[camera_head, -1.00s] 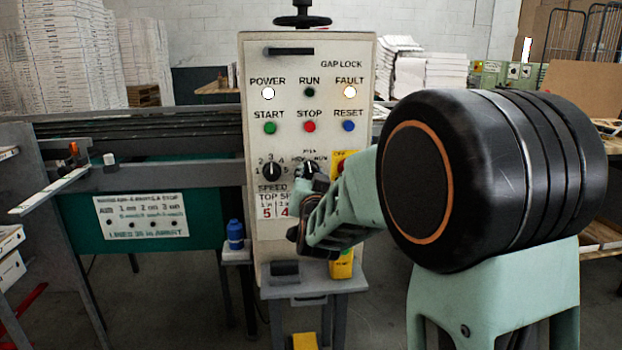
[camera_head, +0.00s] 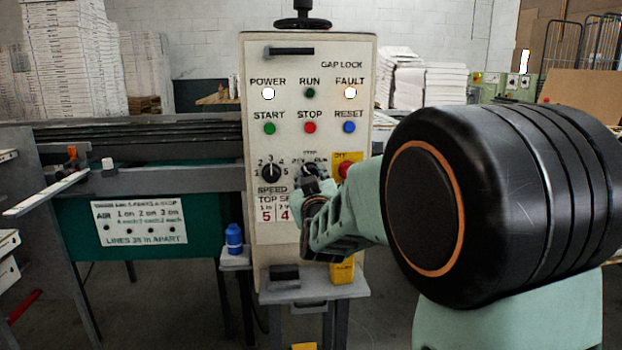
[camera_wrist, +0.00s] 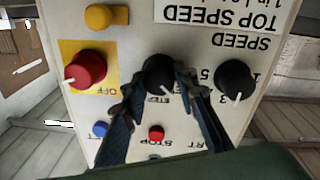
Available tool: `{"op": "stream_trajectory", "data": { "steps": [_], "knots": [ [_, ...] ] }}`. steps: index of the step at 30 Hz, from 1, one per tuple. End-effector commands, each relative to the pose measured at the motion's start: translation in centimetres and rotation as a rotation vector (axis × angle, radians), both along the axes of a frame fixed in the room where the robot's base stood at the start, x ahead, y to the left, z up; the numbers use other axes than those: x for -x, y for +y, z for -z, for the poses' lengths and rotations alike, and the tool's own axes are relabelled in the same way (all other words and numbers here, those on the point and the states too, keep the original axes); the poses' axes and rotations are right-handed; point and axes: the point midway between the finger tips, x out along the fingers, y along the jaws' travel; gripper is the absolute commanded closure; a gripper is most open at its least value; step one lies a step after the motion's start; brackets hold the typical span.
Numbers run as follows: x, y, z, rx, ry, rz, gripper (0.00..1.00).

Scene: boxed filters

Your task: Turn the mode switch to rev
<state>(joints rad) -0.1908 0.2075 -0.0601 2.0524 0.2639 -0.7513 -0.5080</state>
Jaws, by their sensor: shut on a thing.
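The mode switch (camera_wrist: 158,73) is a black round knob with a white pointer line. The wrist view shows the panel upside down, with the knob between my two fingers and its pointer aimed down and to the right. The label STEP shows just below the knob there; the side labels are mostly covered by the fingers. My gripper (camera_wrist: 157,83) is shut on the knob, one finger on each side. In the head view my gripper (camera_head: 313,190) is at the panel and hides much of the switch.
The black speed knob (camera_head: 271,173) is close on the left of the switch. The start (camera_head: 270,128), stop (camera_head: 310,127) and reset (camera_head: 349,127) buttons sit above. A blue bottle (camera_head: 234,238) stands left of the panel.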

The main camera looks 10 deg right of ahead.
Motion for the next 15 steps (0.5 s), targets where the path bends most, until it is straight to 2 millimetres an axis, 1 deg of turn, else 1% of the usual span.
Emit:
{"op": "stream_trajectory", "data": {
  "steps": [13, 14, 15],
  "knots": [
    [-0.03, -0.05, -0.12, 0.014, -0.003, 0.001, 0.97],
    [-0.03, -0.06, -0.12, 0.014, -0.003, 0.001, 0.72],
    [-0.03, -0.05, -0.13, 0.014, -0.003, 0.001, 0.68]
  ]
}}
